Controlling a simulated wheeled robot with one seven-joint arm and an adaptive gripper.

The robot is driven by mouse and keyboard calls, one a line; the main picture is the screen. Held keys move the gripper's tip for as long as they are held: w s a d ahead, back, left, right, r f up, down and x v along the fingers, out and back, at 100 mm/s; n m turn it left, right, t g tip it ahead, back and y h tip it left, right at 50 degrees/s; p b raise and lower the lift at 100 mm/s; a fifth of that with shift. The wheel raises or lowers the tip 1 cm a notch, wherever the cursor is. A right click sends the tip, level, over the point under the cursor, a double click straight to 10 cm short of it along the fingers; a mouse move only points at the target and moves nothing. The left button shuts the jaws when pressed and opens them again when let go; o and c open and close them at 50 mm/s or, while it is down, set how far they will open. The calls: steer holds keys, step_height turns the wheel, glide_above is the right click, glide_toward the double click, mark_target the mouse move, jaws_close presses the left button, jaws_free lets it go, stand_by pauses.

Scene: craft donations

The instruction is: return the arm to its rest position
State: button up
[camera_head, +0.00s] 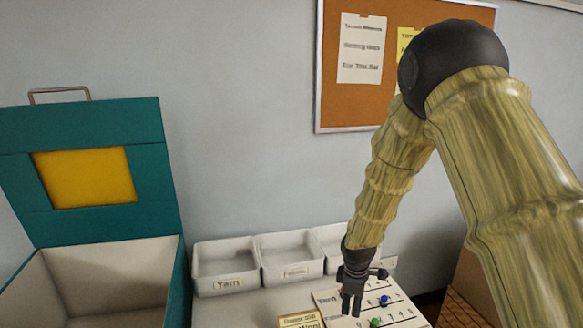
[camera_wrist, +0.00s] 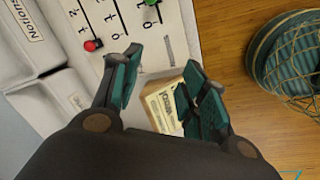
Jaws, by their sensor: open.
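My arm (camera_head: 480,130) reaches in from the right in the head view, bent at a dark elbow, with its forearm hanging down over the white table. My gripper (camera_head: 352,305) points down above the number board in that view. In the wrist view my gripper (camera_wrist: 158,75) is open, its two teal-padded fingers apart. A small tan box with a printed label (camera_wrist: 164,106) shows between and beyond the fingers. Nothing is seen gripped.
The white number board (camera_head: 400,313) with coloured knobs lies under my gripper. White bins (camera_head: 225,284) stand along the wall. A teal box with raised lid (camera_head: 150,165) is at left. A corkboard (camera_head: 345,105) hangs behind my arm. A wire basket of teal yarn (camera_wrist: 287,62) stands on wood.

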steer(key=s+d+f+m+g+y, duration=0.15)
steer(key=s+f+m, duration=0.55)
steer(key=s+f, duration=1.3)
steer(key=s+d+f+m, duration=0.1)
steer(key=s+f+m, duration=0.2)
steer(key=s, duration=0.9)
steer(key=s+d+f+m, duration=0.2)
steer(key=s+f+m, duration=0.1)
steer(key=s, duration=0.9)
steer(key=shift+s+d+m+h, duration=0.3)
steer(key=shift+m+h, duration=0.15)
steer(key=shift+m, duration=0.25)
